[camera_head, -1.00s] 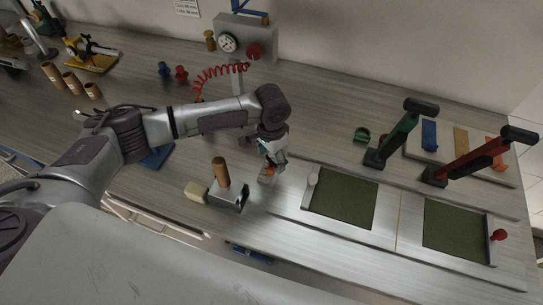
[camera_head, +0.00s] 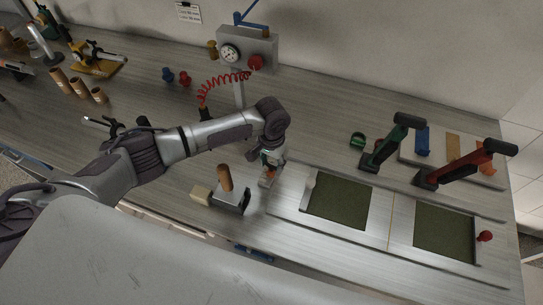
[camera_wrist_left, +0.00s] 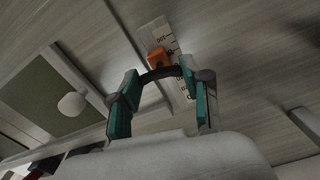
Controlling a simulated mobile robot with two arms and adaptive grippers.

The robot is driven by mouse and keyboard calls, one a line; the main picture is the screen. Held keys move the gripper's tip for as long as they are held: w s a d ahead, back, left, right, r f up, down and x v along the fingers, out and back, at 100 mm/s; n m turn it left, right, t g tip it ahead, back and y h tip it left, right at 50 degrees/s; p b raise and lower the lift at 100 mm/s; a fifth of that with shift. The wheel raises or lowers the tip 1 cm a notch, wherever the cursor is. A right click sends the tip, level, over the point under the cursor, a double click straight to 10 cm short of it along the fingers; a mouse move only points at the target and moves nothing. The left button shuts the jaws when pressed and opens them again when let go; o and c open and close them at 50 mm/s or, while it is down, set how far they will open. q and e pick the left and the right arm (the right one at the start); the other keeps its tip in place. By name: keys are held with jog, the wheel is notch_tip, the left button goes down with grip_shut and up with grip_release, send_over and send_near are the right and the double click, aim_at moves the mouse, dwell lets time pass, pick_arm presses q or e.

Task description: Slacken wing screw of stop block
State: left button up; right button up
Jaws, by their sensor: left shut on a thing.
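My left gripper (camera_head: 270,164) reaches down to the bench beside the left end of the metal plate frame. In the left wrist view the two teal fingers of this gripper (camera_wrist_left: 160,72) stand apart around a dark curved piece, which looks like the wing screw (camera_wrist_left: 163,73), and are shut on it. An orange block (camera_wrist_left: 156,57), which looks like the stop block, sits just beyond the fingertips on a white numbered scale (camera_wrist_left: 160,36). In the head view only a bit of orange (camera_head: 267,178) shows under the gripper. My right gripper is not in view.
A wooden-handled tool on a metal block (camera_head: 232,199) stands close left of the gripper. Green (camera_head: 385,148) and red (camera_head: 465,166) levers stand farther right. A gauge box (camera_head: 243,48) is behind.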

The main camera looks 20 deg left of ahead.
aim_at(271, 164)
pick_arm(q)
jog(key=o, duration=1.2)
jog(key=shift+c, duration=0.2)
notch_tip(271, 164, up, 12)
